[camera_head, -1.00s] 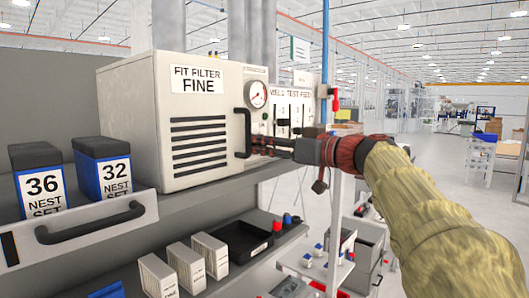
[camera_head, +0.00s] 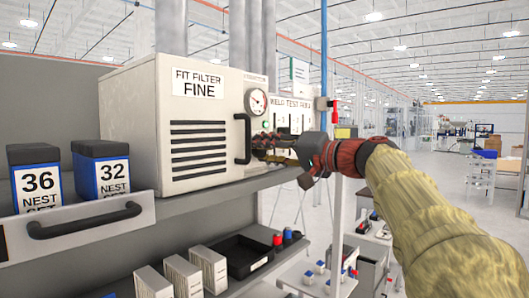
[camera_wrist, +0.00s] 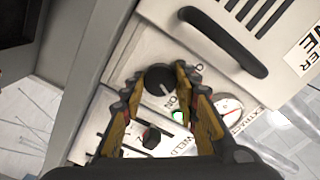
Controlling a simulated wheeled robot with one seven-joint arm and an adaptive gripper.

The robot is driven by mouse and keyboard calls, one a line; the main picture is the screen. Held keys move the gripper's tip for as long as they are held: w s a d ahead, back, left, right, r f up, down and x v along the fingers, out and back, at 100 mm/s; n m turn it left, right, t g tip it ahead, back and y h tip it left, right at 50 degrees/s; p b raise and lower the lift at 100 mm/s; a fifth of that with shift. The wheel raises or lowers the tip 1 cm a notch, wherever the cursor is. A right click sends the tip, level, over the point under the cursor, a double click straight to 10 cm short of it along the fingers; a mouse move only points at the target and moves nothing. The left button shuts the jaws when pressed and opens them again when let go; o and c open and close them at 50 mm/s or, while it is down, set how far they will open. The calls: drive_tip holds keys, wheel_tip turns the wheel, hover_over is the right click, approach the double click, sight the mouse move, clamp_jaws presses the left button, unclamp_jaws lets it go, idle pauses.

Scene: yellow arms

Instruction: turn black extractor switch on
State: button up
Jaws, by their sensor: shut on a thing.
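The black extractor switch (camera_wrist: 158,76) is a round knob with a white pointer line, on the pale panel beside the filter box. In the wrist view my gripper (camera_wrist: 160,84) has one yellow-and-black finger on each side of it, shut on it. In the head view my gripper (camera_head: 268,147) is at the panel, below the round gauge (camera_head: 257,101), and hides the switch.
The filter box (camera_head: 125,110) has a black handle (camera_head: 243,139) close to the left of my gripper. Weld test controls (camera_wrist: 149,139) are beside the switch. Blue nest boxes (camera_head: 100,168) stand left on the shelf (camera_head: 215,193). The aisle at right is open.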

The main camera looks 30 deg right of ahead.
drive_tip(key=shift+m+p, duration=0.3)
drive_tip(key=shift+m, duration=1.7)
drive_tip(key=o, duration=1.2)
drive_tip(key=shift+c, duration=0.2)
drive_tip(key=shift+s+d, duration=0.1)
drive_tip(key=v, duration=1.1)
drive_tip(key=shift+s, duration=0.4)
drive_tip(key=shift+d, duration=0.1)
